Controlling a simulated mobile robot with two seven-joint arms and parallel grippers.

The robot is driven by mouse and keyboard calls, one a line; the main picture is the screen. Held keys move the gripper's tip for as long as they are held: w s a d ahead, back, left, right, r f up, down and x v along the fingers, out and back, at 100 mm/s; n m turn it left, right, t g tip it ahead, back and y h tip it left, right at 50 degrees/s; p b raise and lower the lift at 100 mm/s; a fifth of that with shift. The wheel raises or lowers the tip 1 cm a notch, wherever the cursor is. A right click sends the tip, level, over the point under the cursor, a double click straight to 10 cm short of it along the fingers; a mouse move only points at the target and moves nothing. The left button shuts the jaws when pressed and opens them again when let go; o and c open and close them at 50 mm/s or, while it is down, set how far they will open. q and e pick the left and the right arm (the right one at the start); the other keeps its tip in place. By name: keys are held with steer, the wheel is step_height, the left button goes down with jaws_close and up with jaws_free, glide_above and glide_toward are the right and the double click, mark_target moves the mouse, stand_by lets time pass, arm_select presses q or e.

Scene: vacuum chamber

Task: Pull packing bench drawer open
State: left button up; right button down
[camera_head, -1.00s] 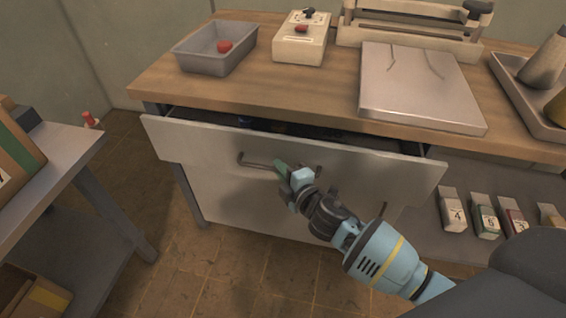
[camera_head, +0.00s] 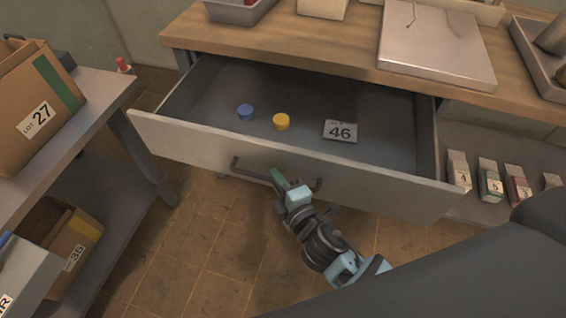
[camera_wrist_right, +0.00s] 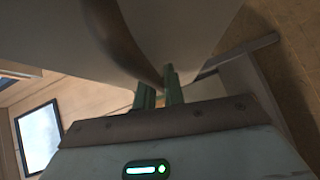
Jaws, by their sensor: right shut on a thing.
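The packing bench drawer (camera_head: 330,187) stands well open in the head view, its pale front pulled out from under the wooden bench top (camera_head: 340,55). A dark bar handle (camera_head: 249,173) runs across the front. My right gripper (camera_head: 277,177) is shut on the handle near its middle. In the right wrist view its green fingers (camera_wrist_right: 159,90) reach up to the blurred dark handle. Inside the drawer lie a blue round piece (camera_head: 245,111), a yellow round piece (camera_head: 281,121) and a card marked 46 (camera_head: 340,131). My left gripper is not in view.
A shelf at the left holds boxes, one marked 27 (camera_head: 38,105) and one marked 35 (camera_head: 68,250). Small numbered boxes (camera_head: 490,180) stand on a lower shelf at right. A grey tray (camera_head: 240,10) and a pale plate (camera_head: 435,45) are on the bench. Tiled floor lies below the drawer.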

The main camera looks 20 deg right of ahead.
steer(key=shift+s+a, duration=0.55)
steer(key=shift+s, duration=0.3)
steer(key=c, duration=1.8)
jaws_free()
steer(key=shift+o, duration=0.2)
steer(key=v, duration=0.7)
steer(key=shift+s, duration=0.4)
